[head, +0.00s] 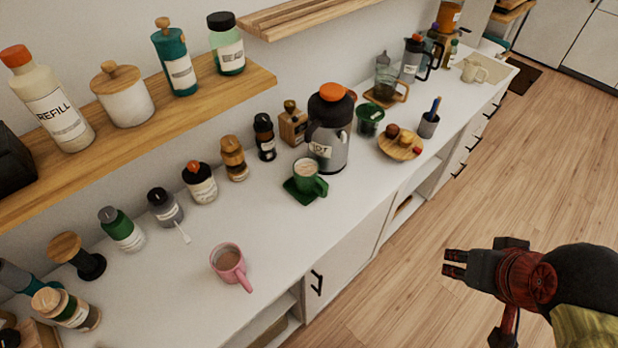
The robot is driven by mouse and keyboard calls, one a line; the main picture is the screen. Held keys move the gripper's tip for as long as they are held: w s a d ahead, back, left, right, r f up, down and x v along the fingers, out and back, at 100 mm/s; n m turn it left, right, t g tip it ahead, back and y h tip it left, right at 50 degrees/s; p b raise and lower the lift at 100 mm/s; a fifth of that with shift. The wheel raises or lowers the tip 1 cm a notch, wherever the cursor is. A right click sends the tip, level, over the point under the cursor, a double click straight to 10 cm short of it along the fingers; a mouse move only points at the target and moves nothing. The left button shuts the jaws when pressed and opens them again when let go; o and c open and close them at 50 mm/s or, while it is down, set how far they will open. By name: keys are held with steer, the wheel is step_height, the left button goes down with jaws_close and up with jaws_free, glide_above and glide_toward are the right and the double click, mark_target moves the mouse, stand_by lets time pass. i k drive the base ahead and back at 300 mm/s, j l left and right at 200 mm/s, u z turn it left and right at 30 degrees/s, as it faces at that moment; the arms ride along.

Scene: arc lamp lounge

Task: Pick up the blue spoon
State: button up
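A slim blue handle (435,106), which looks like the blue spoon, sticks up out of a small grey cup (428,126) on the white counter. Its lower end is hidden inside the cup. My gripper (454,264) is at the lower right, in front of the counter and over the wooden floor. It is well apart from the cup and blue handle, with nothing seen in it. Its dark fingertips point left, and I cannot tell how far apart they are.
Near the cup are a wooden plate (400,149) with small round items, a green container (370,120) and a black-and-steel jug (329,135). A green mug (308,178) and pink mug (229,265) stand nearer. A shelf (150,125) overhangs the counter's left part. The floor (420,225) is clear.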

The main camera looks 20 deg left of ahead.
mark_target(435, 102)
steer(key=i+l, duration=0.2)
steer(key=i, duration=0.35)
steer(key=i+l, duration=0.2)
steer(key=i, duration=0.3)
steer(key=i+l, duration=0.2)
steer(key=i, duration=0.35)
steer(key=j+u, duration=0.05)
